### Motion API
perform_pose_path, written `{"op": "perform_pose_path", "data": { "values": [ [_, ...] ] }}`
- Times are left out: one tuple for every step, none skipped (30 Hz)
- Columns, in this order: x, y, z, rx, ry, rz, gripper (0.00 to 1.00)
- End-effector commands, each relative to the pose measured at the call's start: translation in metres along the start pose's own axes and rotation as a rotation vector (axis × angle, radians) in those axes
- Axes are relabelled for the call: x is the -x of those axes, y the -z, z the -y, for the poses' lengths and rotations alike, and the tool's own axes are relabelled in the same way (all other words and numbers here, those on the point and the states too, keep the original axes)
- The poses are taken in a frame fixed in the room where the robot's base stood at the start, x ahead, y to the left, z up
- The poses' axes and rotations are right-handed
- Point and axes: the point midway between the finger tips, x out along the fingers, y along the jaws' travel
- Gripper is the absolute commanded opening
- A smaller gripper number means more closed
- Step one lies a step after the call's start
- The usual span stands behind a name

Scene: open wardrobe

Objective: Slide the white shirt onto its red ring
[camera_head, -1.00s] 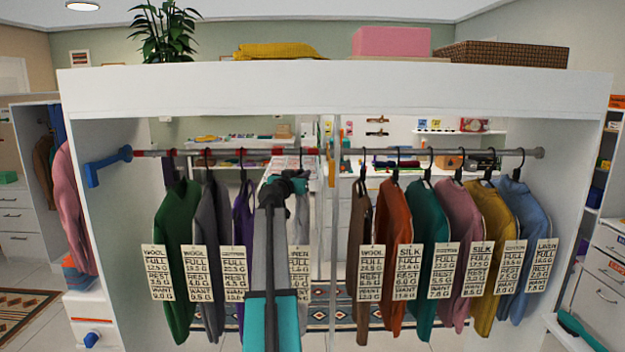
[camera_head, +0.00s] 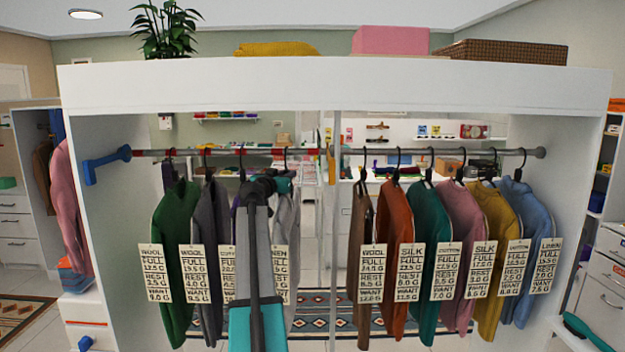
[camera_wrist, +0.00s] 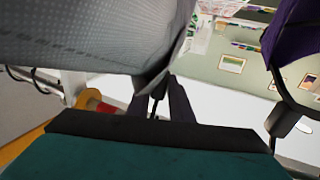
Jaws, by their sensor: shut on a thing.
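The white shirt (camera_head: 287,215), light grey-white, hangs from the rail (camera_head: 240,152) left of the centre post. Its hook (camera_head: 286,157) is at the right end of a red ring (camera_head: 277,152) on the rail; whether it sits on the ring I cannot tell. My gripper (camera_head: 268,184) is shut on the white shirt's hanger, just below the rail. In the wrist view its dark fingers (camera_wrist: 165,105) close around a thin dark stem beneath the pale cloth (camera_wrist: 95,35). My arm hides part of the white shirt and its tag.
The purple shirt (camera_head: 236,215) hangs close on the left, mostly behind my arm; it shows in the wrist view (camera_wrist: 300,45). Grey (camera_head: 212,250) and green (camera_head: 175,260) shirts hang further left. The post (camera_head: 333,220) stands right, with several shirts beyond. Another red ring (camera_head: 311,152) is near the post.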

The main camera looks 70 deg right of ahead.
Motion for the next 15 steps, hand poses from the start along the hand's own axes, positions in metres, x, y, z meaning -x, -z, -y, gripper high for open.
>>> {"op": "perform_pose_path", "data": {
  "values": [
    [0.001, -0.002, 0.004, 0.001, 0.002, -0.001, 0.03],
    [0.001, -0.002, 0.005, 0.001, 0.002, -0.001, 0.03],
    [0.002, -0.001, 0.007, 0.001, 0.002, -0.001, 0.03],
    [0.002, -0.001, 0.009, 0.001, 0.002, -0.001, 0.03],
    [0.003, -0.001, 0.010, 0.001, 0.002, -0.002, 0.03],
    [0.003, -0.001, 0.012, 0.001, 0.002, -0.002, 0.03],
    [0.004, -0.002, 0.013, 0.001, 0.002, -0.001, 0.03],
    [0.004, -0.002, 0.015, 0.001, 0.002, -0.001, 0.03],
    [0.005, -0.002, 0.017, 0.001, 0.002, -0.001, 0.03],
    [0.006, -0.002, 0.018, 0.001, 0.002, -0.001, 0.03],
    [0.006, -0.002, 0.020, 0.002, 0.002, -0.001, 0.03],
    [0.007, -0.002, 0.022, 0.002, 0.002, -0.001, 0.03],
    [0.007, -0.002, 0.023, 0.002, 0.001, -0.001, 0.03],
    [0.007, -0.002, 0.024, 0.002, 0.001, -0.001, 0.03],
    [0.008, -0.002, 0.026, 0.002, 0.001, -0.001, 0.03]
  ]
}}
